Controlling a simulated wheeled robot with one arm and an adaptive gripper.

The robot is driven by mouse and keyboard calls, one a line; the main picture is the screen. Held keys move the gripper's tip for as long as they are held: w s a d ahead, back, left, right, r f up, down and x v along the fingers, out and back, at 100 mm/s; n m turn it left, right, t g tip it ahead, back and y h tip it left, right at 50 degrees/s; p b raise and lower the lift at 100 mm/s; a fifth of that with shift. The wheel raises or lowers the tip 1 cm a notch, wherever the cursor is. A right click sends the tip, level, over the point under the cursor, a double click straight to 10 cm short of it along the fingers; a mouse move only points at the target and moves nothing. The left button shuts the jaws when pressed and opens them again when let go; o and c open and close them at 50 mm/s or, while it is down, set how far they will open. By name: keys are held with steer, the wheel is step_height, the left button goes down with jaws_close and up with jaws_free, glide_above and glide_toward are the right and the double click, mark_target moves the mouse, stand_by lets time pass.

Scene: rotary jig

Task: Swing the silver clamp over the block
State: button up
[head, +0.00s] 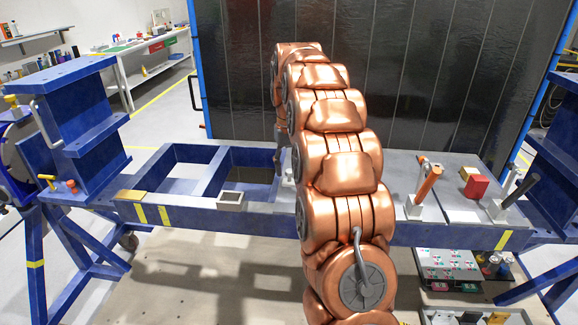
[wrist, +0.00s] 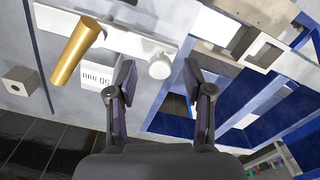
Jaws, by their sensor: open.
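A pale silver-white bar with a rounded knob (wrist: 160,66), which looks like the silver clamp, lies on the grey jig top in the wrist view. My gripper (wrist: 158,88) is open, with a finger on either side of the knob and nothing held. I cannot tell whether the fingers touch it. A red block (head: 475,187) sits on a pale plate at the right of the jig. It is not clearly seen in the wrist view.
An orange-handled clamp (head: 428,183) and a dark-handled clamp (head: 520,190) stand on the jig's right part. A gold cylinder (wrist: 76,52) rises beside the bar. The blue frame (head: 182,212) has open bays on the left, with a small square socket (head: 230,198) at the front.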

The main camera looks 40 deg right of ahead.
steer(key=shift+f, duration=0.35)
steer(key=shift+c, duration=0.4)
jaws_close()
